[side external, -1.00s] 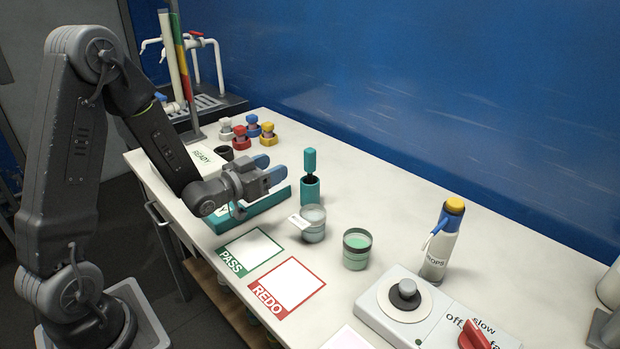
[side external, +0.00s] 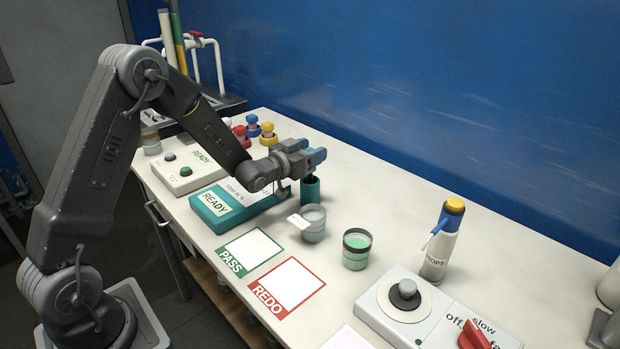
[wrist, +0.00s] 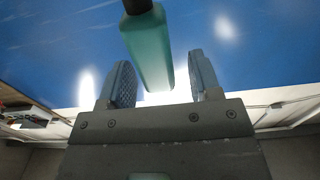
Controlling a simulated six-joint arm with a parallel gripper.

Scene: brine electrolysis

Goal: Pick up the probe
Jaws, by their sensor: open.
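The probe has a teal handle, which shows in the wrist view (wrist: 148,48) between my two blue fingers, with a gap on each side. In the side view the handle is hidden behind my gripper (side external: 316,156). The teal holder (side external: 310,191) stands upright on the bench just below the fingers. My gripper is open and level, with its fingers around the handle, not closed on it.
A teal READY box (side external: 240,205) lies under my forearm. A pale cup (side external: 313,226) and a cup of green liquid (side external: 357,250) stand in front of the holder. A drops bottle (side external: 441,245) and a stirrer with a red knob (side external: 475,337) are to the right.

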